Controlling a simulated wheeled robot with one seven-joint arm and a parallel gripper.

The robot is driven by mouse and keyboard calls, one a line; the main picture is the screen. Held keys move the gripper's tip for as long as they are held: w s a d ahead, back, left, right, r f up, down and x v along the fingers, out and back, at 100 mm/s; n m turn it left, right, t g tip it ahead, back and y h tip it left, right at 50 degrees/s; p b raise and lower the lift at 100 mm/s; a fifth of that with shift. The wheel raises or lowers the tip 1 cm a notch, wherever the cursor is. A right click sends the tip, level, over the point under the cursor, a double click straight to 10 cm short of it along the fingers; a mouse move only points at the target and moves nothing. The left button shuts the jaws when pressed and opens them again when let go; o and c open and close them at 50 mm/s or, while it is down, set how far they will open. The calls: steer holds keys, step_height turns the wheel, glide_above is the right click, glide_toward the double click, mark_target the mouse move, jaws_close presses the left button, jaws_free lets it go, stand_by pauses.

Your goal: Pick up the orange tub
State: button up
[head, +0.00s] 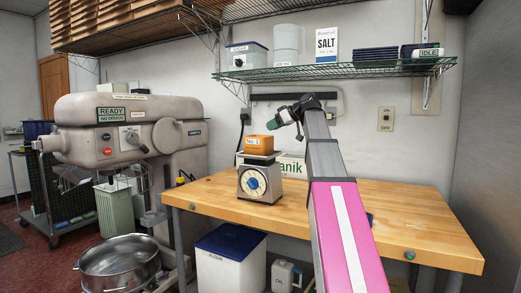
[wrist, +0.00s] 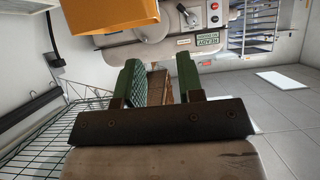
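The orange tub (head: 258,144), with a label reading "No. 1", sits on top of the dial scale (head: 260,180) on the wooden table. In the wrist view the orange tub (wrist: 108,14) shows at the upper left, cut off by the frame edge. My gripper (head: 276,124) is above and to the right of the tub in the head view, apart from it. In the wrist view my gripper (wrist: 161,82) has its two green fingers spread, with nothing between them.
The wooden table (head: 400,225) has clear room right of my arm. A green wire shelf (head: 340,70) with the salt box (head: 325,44) hangs above. The large mixer (head: 125,130) stands left. A blue-lidded flour bin (head: 230,255) is beneath the table.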

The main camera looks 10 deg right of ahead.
mark_target(259, 146)
steer(key=x, duration=1)
steer(key=shift+d+f, duration=0.1)
steer(key=shift+c, duration=0.4)
jaws_close()
